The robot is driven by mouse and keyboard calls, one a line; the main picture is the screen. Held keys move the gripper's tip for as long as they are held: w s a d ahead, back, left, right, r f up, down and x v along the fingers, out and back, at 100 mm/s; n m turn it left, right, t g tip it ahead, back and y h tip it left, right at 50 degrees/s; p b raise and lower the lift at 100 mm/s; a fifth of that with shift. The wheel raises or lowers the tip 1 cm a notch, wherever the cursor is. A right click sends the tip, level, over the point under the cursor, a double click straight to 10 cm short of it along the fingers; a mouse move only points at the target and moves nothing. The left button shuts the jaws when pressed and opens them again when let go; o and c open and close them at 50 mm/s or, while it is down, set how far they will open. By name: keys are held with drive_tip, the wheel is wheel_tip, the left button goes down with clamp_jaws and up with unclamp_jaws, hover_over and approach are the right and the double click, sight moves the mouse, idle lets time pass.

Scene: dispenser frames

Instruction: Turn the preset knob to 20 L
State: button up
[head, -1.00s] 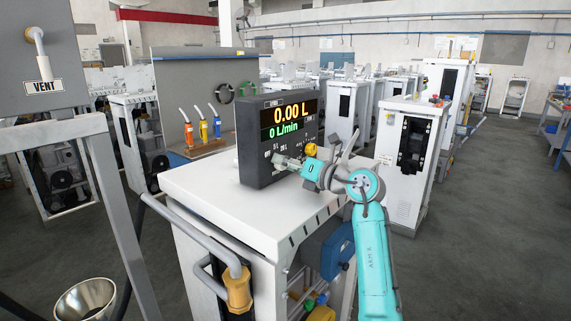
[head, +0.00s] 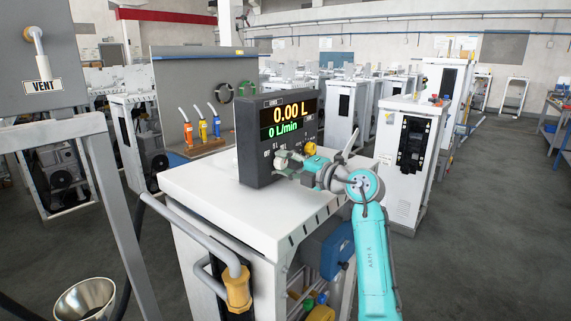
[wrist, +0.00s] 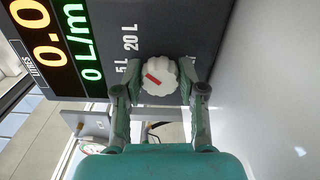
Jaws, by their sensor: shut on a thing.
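The preset knob (wrist: 160,76) is white and scalloped, with a red mark left of its middle in the wrist view. The mark points roughly toward the "5 L" label (wrist: 121,67); the "20 L" label (wrist: 130,38) is higher in that picture. My gripper (wrist: 157,92) has one finger on each side of the knob and is shut on it. In the head view my gripper (head: 287,164) is at the front of the dark display unit (head: 247,146). The unit's screen (head: 285,117) reads 0.00 L and 0 L/min. The knob is partly hidden there.
A yellow knob (head: 310,149) sits right of my gripper on the same unit. The unit stands on a white cabinet (head: 215,205) with a clear top at the front left.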

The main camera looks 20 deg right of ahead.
drive_tip(key=shift+m, duration=0.6)
drive_tip(key=o, duration=1.1)
drive_tip(key=shift+o, duration=0.2)
drive_tip(key=shift+d, duration=0.1)
drive_tip(key=v, duration=1.2)
